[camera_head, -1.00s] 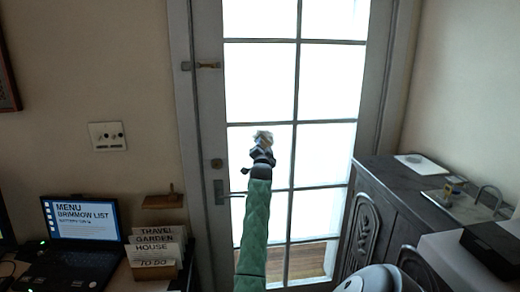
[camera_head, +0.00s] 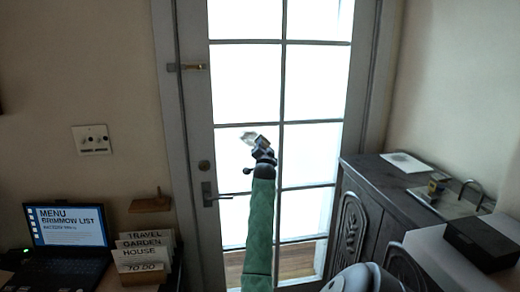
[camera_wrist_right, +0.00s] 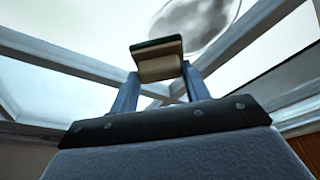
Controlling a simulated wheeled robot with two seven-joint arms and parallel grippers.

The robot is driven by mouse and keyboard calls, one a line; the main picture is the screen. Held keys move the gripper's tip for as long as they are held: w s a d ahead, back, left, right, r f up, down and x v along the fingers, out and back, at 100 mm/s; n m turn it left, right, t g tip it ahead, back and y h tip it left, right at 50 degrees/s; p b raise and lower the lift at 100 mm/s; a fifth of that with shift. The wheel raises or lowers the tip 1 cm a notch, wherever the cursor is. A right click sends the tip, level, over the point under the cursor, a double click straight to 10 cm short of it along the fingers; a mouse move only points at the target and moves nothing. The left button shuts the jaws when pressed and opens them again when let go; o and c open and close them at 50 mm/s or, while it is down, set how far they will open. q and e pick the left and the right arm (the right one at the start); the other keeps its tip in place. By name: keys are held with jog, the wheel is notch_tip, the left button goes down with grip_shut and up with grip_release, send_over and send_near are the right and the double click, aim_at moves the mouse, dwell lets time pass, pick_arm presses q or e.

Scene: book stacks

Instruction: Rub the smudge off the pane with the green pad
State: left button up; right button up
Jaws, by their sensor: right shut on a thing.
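The glazed door (camera_head: 283,90) stands ahead, its panes bright white. A grey smudge (camera_head: 249,137) marks a pane left of the central bar. It also shows as a rounded grey patch (camera_wrist_right: 190,18) at the top of the right wrist view. My right gripper (camera_head: 262,143) is just right of the smudge in the head view. In the right wrist view it is shut on the pad (camera_wrist_right: 158,62), a beige block with a dark green edge. The pad is below and left of the smudge there; whether it touches the glass I cannot tell. My left gripper is out of view.
The door handle (camera_head: 210,194) juts out left of my right arm. A dark cabinet (camera_head: 392,190) stands at right, with a black box (camera_head: 482,243) nearer. At lower left are a laptop (camera_head: 68,235) and card holder (camera_head: 146,252).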

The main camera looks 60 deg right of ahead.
jog(key=shift+s+r+p, duration=0.1)
jog(key=shift+r+p, duration=0.35)
jog(key=shift+r, duration=0.3)
jog(key=w+a, duration=0.2)
jog(key=w, duration=0.1)
jog(key=w+a+r, duration=0.1)
jog(key=w+a, duration=0.4)
jog(key=shift+w+a+r, duration=0.1)
jog(key=shift+w+r, duration=0.25)
dwell(1.2)
jog(key=shift+s+d, duration=1.25)
jog(key=shift+s, duration=0.2)
jog(key=shift+s+d, duration=1.25)
jog(key=shift+s, duration=0.2)
